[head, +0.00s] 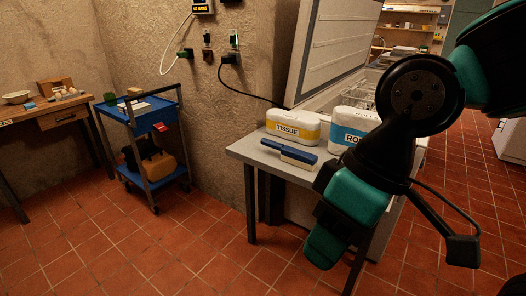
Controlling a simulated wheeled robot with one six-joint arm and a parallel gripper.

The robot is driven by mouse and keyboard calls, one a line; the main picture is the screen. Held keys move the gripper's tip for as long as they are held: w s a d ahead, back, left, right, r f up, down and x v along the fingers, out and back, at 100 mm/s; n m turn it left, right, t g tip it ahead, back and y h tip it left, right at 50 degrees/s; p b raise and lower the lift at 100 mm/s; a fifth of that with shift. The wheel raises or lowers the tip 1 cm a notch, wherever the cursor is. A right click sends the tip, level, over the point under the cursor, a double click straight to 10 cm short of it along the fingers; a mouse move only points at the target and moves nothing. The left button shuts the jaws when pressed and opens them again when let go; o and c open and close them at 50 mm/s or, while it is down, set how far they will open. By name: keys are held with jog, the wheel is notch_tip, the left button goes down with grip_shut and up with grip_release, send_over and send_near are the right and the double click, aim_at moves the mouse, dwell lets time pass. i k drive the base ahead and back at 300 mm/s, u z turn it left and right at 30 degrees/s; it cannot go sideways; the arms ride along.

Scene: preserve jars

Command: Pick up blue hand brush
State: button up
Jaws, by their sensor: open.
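The blue hand brush (288,149) lies on a small grey table (246,150), in front of a tissue pack. Its blue handle is on top, with pale bristles along the right part of its lower side. My gripper (322,248) hangs at the end of my green and black arm, in front of the table's right part and to the lower right of the brush in the picture. It is apart from the brush. Its fingertips are hard to make out, and I see nothing held in it.
A tissue pack (292,126) and a blue-labelled pack (350,138) stand behind the brush. A blue trolley (150,117) stands at the left by a wooden table (60,108). A cable (258,97) hangs from the wall behind. The tiled floor in front is clear.

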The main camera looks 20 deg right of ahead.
aim_at(305, 160)
jog(key=u, duration=0.65)
jog(key=i, duration=1.85)
jog(key=z, duration=0.7)
